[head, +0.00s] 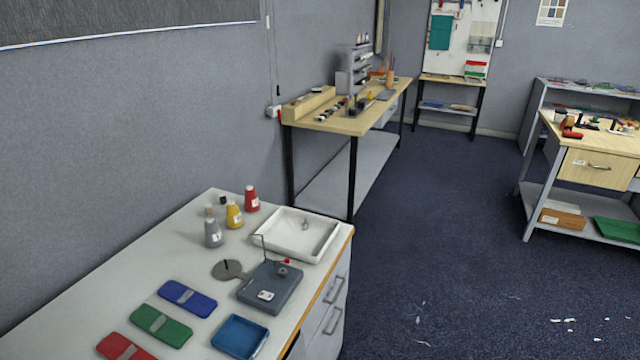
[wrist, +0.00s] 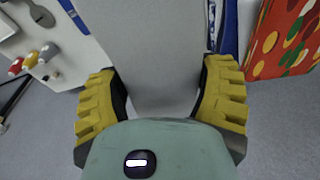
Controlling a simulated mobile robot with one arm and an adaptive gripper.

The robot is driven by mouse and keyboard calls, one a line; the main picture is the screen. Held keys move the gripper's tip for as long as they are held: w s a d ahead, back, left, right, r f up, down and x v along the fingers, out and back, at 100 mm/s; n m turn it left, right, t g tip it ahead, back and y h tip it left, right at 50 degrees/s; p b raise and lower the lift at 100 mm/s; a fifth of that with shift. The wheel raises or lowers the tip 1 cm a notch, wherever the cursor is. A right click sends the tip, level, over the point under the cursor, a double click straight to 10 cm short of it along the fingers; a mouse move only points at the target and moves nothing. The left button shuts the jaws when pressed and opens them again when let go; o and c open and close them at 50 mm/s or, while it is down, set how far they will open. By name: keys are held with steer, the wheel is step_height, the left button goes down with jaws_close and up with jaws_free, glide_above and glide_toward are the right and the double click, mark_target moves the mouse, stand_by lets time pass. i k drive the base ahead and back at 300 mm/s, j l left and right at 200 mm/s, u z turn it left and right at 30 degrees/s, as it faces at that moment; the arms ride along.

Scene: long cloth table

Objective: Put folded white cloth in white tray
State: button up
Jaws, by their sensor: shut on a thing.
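In the wrist view, my gripper (wrist: 163,75) has its two yellow ribbed fingers shut on a pale grey-white flat piece, which looks like the folded white cloth (wrist: 147,40). The cloth runs from between the fingers to the top edge of the picture. Its far end is out of view. The head view shows neither my gripper nor the cloth. In the head view, a shallow white tray (head: 285,240) stands at the right edge of the near bench. A small metallic thing shows inside it.
On the near bench (head: 130,275) are red, yellow and grey cones, a dark grey device (head: 270,288), blue, green and red flat cases, and a blue tray (head: 240,337). In the wrist view, a red dotted box (wrist: 278,45) is at right and small bottles (wrist: 32,60) at left.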

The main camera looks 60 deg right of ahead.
mark_target(295, 238)
steer(key=i+l+z, duration=0.2)
steer(key=z, duration=0.2)
steer(key=i+l+z, duration=0.1)
steer(key=i+z, duration=0.15)
steer(key=z, duration=0.15)
steer(key=i+z, duration=0.35)
steer(key=k, duration=0.1)
